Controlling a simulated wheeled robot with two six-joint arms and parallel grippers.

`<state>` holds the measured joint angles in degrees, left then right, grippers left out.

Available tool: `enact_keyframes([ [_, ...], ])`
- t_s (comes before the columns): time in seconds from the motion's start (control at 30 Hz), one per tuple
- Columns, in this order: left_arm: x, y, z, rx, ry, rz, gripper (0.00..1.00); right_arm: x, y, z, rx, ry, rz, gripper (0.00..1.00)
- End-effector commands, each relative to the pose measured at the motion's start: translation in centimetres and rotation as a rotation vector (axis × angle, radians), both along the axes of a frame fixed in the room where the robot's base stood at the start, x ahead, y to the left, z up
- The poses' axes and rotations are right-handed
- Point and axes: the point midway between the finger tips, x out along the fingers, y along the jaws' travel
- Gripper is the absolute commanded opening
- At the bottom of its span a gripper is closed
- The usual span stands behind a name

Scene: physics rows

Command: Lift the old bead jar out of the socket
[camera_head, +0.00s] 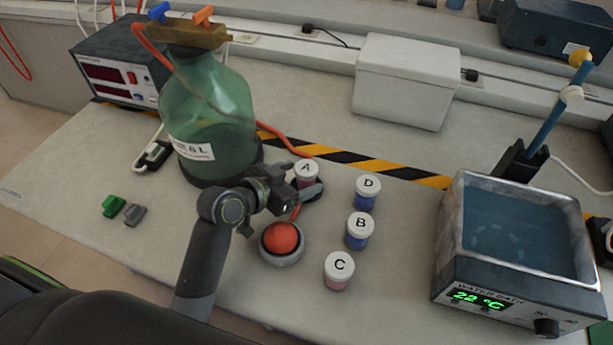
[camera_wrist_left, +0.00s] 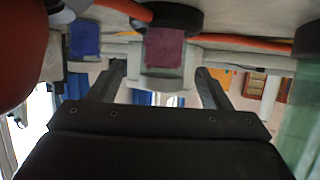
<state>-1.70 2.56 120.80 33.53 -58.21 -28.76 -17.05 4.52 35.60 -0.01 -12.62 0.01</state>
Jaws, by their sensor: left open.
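Jar A (camera_head: 306,172), with a white lid and dark pink contents, stands upright in a dark round socket (camera_head: 318,194) beside the green bottle. My left gripper (camera_head: 300,189) is open at this jar and partly hides its lower part and the socket. In the left wrist view, the picture is upside down. The jar's pink body (camera_wrist_left: 165,48) shows beyond and between the two spread fingers (camera_wrist_left: 160,88). I cannot tell whether a finger touches it. My right gripper is not in view.
Jars D (camera_head: 366,192), B (camera_head: 358,231) and C (camera_head: 338,271) stand to the right. The large green bottle (camera_head: 208,115) is behind left. A water bath (camera_head: 450,235) stands at right.

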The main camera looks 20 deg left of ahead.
Motion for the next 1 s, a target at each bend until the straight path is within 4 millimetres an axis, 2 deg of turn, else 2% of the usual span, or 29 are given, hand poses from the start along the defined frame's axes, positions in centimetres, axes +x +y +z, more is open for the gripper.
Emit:
enact_keyframes([
  [0.33,3.6,-1.7,-1.2,-0.001,0.0,0.0,0.72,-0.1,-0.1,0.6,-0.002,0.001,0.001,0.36],
  [0.7,4.3,-2.1,-1.7,0.0,0.0,0.001,0.72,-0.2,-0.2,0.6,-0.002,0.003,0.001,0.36],
  [1.0,4.3,-2.0,-1.7,0.0,0.0,0.001,0.34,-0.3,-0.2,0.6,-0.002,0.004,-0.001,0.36],
])
